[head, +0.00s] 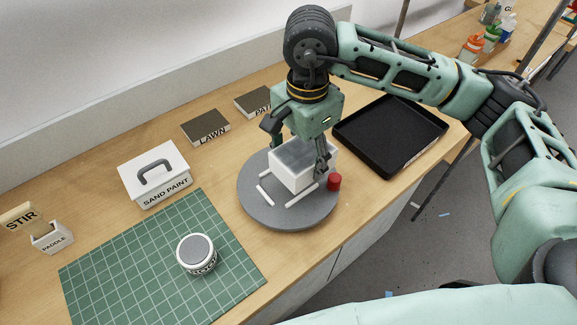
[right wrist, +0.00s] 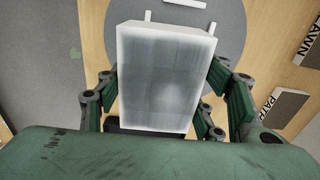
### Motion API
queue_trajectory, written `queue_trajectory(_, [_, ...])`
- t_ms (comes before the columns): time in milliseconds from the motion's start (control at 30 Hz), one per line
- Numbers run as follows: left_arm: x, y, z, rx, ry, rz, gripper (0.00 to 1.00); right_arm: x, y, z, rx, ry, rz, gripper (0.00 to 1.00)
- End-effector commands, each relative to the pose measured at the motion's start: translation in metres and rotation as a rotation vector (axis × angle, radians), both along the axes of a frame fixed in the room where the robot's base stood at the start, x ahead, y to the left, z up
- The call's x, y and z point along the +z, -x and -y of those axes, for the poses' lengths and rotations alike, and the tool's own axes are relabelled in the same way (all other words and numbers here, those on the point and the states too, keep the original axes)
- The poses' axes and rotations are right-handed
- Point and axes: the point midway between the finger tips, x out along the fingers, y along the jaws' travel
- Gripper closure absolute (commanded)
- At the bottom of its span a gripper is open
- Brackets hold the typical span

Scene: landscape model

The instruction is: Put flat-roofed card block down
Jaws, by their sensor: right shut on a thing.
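The flat-roofed card block (head: 289,177) is a white box with a grey top. My right gripper (head: 298,158) is shut on it, with a finger on each side. The block is over the round grey turntable (head: 258,210), among short white strips; I cannot tell whether it touches the surface. In the right wrist view the block (right wrist: 160,75) fills the space between the fingers, and the disc (right wrist: 228,25) shows behind it. My left gripper is not in view.
A red cylinder (head: 334,183) stands at the turntable's right edge. A black tray (head: 433,135) lies to the right. A sand paint box (head: 155,178), dark lawn block (head: 205,127), green cutting mat (head: 130,262) and round tin (head: 197,254) lie to the left.

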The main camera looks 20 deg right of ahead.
Motion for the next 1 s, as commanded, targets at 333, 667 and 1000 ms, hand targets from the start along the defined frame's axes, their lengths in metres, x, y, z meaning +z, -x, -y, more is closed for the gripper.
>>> queue_trajectory(333, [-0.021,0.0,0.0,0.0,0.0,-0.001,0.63,0.037,0.032,0.056,-0.002,-0.001,0.004,0.64])
queue_trajectory(667, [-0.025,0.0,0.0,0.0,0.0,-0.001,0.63,0.052,0.043,0.074,0.002,-0.001,0.002,0.64])
queue_trajectory(1000, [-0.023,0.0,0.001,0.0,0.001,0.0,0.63,0.053,0.04,0.076,-0.001,-0.005,0.001,0.64])
